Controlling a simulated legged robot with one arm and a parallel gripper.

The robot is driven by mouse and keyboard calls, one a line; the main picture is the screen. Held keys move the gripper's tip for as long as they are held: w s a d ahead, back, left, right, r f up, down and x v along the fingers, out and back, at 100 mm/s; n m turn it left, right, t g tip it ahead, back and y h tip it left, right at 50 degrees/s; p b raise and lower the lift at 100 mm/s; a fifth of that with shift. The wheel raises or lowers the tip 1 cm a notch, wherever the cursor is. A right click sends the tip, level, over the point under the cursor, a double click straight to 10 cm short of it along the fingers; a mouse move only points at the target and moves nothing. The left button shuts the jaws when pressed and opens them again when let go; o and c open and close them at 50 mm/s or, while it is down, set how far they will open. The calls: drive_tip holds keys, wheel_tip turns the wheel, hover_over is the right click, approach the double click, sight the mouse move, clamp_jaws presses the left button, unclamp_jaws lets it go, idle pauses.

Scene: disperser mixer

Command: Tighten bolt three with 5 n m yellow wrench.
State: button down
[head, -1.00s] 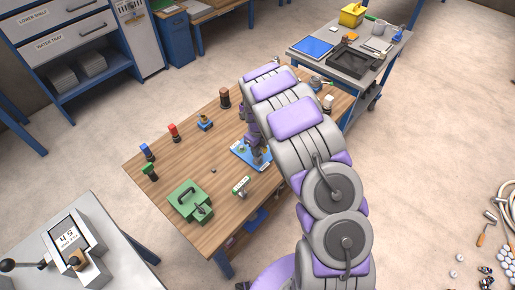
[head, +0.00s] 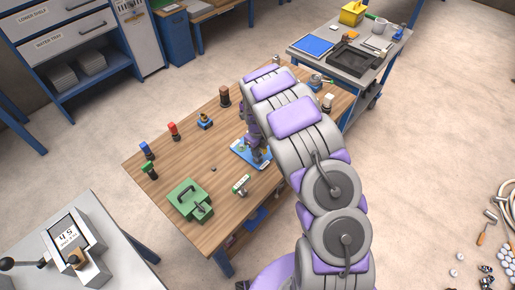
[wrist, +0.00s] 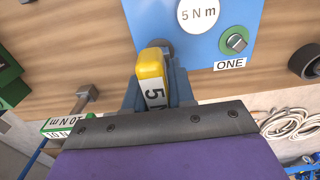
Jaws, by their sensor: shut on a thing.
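The yellow wrench (wrist: 152,68) shows its yellow end, with "5 N" partly readable on its white label. My gripper (wrist: 160,90) is shut on it, over a blue plate (wrist: 205,45). A grey round bolt head (wrist: 163,47) shows partly behind the wrench; I cannot tell whether the wrench is seated on it. The plate has a white "5 N m" disc (wrist: 198,14) and a green-marked bolt (wrist: 236,41) labelled ONE. No label reading three is visible. In the head view the blue plate (head: 239,154) lies on the wooden table, with my gripper (head: 254,141) above it, largely hidden by my arm.
The green-and-white 10 N m tool (wrist: 62,125) lies left of my gripper; it also shows in the head view (head: 241,185). A green case (head: 188,199) sits at the table's near corner. Red (head: 173,130), blue (head: 147,150) and brown-topped (head: 224,95) items stand along the far edge.

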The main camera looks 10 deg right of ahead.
drive_tip(key=shift+f, duration=0.35)
drive_tip(key=c, duration=0.9)
unclamp_jaws()
wheel_tip(320, 180, up, 17)
drive_tip(key=shift+w+r+p, duration=0.1)
drive_tip(key=shift+r+p, duration=0.05)
drive_tip(key=shift+p, duration=0.9)
